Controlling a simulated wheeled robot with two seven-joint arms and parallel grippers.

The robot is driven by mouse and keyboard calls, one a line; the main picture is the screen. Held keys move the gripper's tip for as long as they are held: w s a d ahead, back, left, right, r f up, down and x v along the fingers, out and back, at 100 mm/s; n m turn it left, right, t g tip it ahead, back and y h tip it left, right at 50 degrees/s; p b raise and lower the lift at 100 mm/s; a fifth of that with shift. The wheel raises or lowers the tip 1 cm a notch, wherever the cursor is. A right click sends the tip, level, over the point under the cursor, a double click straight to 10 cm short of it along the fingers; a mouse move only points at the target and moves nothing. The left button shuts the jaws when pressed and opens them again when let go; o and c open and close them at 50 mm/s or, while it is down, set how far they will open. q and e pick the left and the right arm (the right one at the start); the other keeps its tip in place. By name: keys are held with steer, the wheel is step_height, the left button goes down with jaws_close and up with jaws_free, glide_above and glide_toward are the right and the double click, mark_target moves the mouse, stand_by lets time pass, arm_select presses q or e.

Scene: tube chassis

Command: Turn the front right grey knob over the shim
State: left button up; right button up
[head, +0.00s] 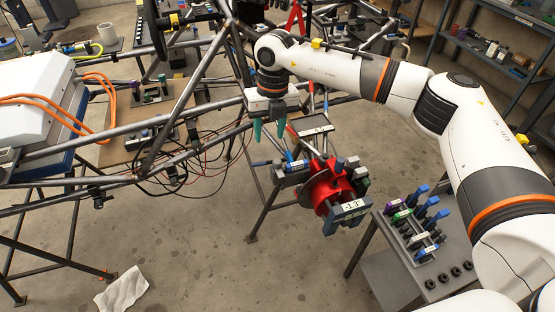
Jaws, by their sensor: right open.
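My right gripper (270,138) hangs from the white arm that comes in from the right. Its two teal fingers point down and stand apart, with nothing seen between them. It is over the front right corner of the tube chassis (190,155), up and left of the red hub (322,190). A small dark knob-like part (340,162) shows on top of the hub. I cannot tell for certain which part is the grey knob. The shim is too small or hidden to make out. My left gripper is not in view.
A grey digital gauge (350,210) is fixed at the hub. A cart (450,285) with several coloured clips and dark nuts stands at the lower right. Thin loose wires hang by the chassis tubes. A white cloth (122,290) lies on the otherwise clear floor.

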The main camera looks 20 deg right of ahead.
mark_target(277, 162)
steer(key=shift+h, duration=0.5)
steer(key=f, duration=0.3)
steer(key=d+f+p, duration=0.1)
steer(key=f, duration=0.3)
steer(key=d+f+p, duration=0.1)
steer(key=f, duration=0.3)
steer(key=shift+w, duration=0.2)
steer(key=shift+r, duration=0.1)
jaws_close()
